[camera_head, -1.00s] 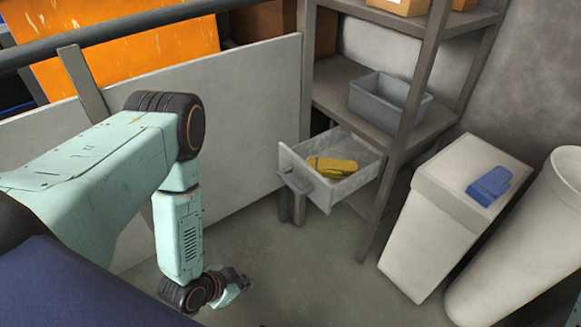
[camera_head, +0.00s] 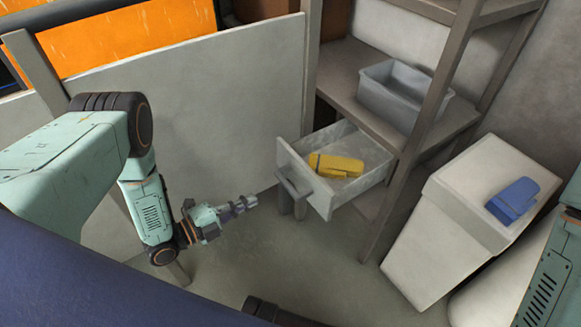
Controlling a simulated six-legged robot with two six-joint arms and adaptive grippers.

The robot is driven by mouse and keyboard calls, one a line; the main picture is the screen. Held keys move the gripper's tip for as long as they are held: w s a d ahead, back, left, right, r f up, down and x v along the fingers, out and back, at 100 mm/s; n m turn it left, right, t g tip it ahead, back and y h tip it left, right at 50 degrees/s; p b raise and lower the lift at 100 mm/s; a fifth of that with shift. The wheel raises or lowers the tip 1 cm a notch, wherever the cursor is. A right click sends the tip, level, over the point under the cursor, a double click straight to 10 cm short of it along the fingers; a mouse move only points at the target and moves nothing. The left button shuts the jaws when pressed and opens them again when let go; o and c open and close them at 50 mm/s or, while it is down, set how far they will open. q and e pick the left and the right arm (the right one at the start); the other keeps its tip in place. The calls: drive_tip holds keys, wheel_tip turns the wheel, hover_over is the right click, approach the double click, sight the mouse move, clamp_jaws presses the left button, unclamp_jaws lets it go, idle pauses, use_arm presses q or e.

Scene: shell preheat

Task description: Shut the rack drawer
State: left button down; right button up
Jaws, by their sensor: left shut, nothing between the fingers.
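The rack drawer (camera_head: 318,195) is pulled out of the grey shelf rack (camera_head: 378,218), with its front panel and bar handle (camera_head: 294,186) facing left. A yellow object (camera_head: 336,165) lies inside it. My left gripper (camera_head: 245,204) is shut and empty, left of the drawer front and apart from it, pointing right toward the handle. Part of my right arm shows at the right edge; its gripper is not clearly visible.
A grey bin (camera_head: 400,98) stands on the rack shelf above the drawer. A white lidded bin (camera_head: 440,235) with a blue object (camera_head: 513,200) on top stands right of the rack. A pale panel (camera_head: 220,110) stands behind my left arm. Floor (camera_head: 290,262) before the drawer is clear.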

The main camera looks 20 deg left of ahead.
use_arm(q)
drive_tip(key=r+m+h, duration=0.1)
drive_tip(key=r+m, duration=0.1)
drive_tip(key=m+b, duration=0.1)
drive_tip(key=b, duration=0.3)
approach(306, 170)
drive_tip(key=x, duration=0.5)
drive_tip(key=shift+w+d+f, duration=0.15)
drive_tip(key=shift+w+f, duration=0.1)
drive_tip(key=shift+w+d, duration=0.25)
drive_tip(key=shift+w, duration=0.05)
drive_tip(key=shift+w+d+r, duration=0.1)
drive_tip(key=shift+w+r, duration=0.05)
drive_tip(key=shift+w, duration=0.05)
use_arm(e)
wheel_tip(306, 170, down, 4)
drive_tip(key=shift+w+d+f, duration=0.15)
drive_tip(key=shift+f, duration=0.05)
use_arm(q)
drive_tip(key=shift+w+d, duration=0.15)
use_arm(e)
drive_tip(key=shift+f, duration=0.1)
